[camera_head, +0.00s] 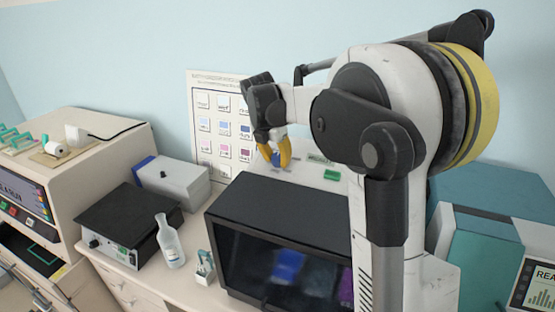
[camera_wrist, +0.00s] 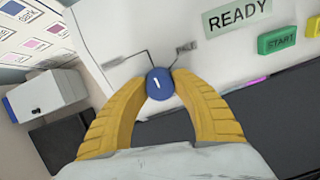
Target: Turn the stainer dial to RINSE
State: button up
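The stainer dial (camera_wrist: 159,84) is a round blue knob with a short white mark, on the stainer's pale panel. In the wrist view the mark points up the picture, tilted slightly left. Thin dark lines lead from near the dial to two small labels, one upper left and one upper right (camera_wrist: 187,46); I cannot read either. My gripper (camera_wrist: 160,76) has its yellow fingers on both sides of the dial, seemingly touching it. In the head view my gripper (camera_head: 275,158) is at the panel behind the dark-windowed stainer (camera_head: 290,205), with the blue dial partly hidden between the fingers.
A READY display (camera_wrist: 237,14) and a green START button (camera_wrist: 276,40) are right of the dial. A wall chart (camera_head: 222,125) hangs behind.

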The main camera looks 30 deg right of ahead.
jog(key=o, duration=0.5)
jog(key=shift+a, duration=0.1)
jog(key=shift+s, duration=0.1)
jog(key=shift+r, duration=0.1)
jog(key=v, duration=1.2)
